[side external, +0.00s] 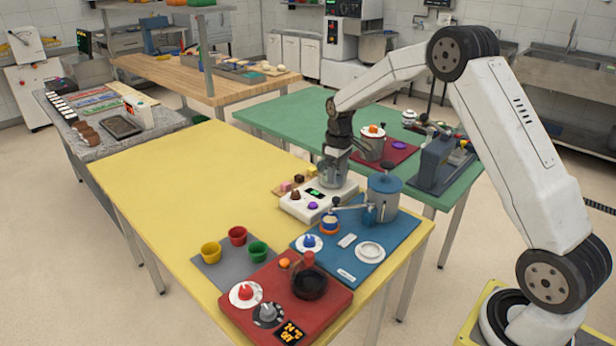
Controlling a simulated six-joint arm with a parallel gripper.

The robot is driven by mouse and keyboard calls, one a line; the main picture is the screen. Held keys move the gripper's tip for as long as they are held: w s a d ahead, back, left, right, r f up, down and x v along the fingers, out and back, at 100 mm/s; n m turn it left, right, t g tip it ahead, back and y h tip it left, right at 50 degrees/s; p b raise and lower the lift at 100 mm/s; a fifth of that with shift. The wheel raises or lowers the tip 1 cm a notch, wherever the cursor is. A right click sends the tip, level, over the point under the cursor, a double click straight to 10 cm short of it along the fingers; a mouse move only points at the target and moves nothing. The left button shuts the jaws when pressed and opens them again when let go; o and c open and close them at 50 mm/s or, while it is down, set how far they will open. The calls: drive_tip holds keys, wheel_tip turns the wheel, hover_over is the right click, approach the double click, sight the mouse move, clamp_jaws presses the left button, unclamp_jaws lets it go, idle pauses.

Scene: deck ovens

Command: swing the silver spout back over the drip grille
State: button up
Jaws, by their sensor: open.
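A steel tank with a blue lid (384,190) stands at the back right of a blue board on the yellow table. My gripper (333,176) is open, pointing down over or just behind the white box with the green display, left of the tank. Its fingertips are small, and I see no contact with the spout.
The white box (318,202) stands beside the blue board (385,268). A red board (245,312) with a dark pot and knobs lies in front. Red, yellow and green cups stand on a grey mat (212,262). The yellow table's left half is clear.

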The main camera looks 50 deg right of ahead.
sight(336, 198)
drive_tip(key=shift+f, duration=3.8)
clamp_jaws()
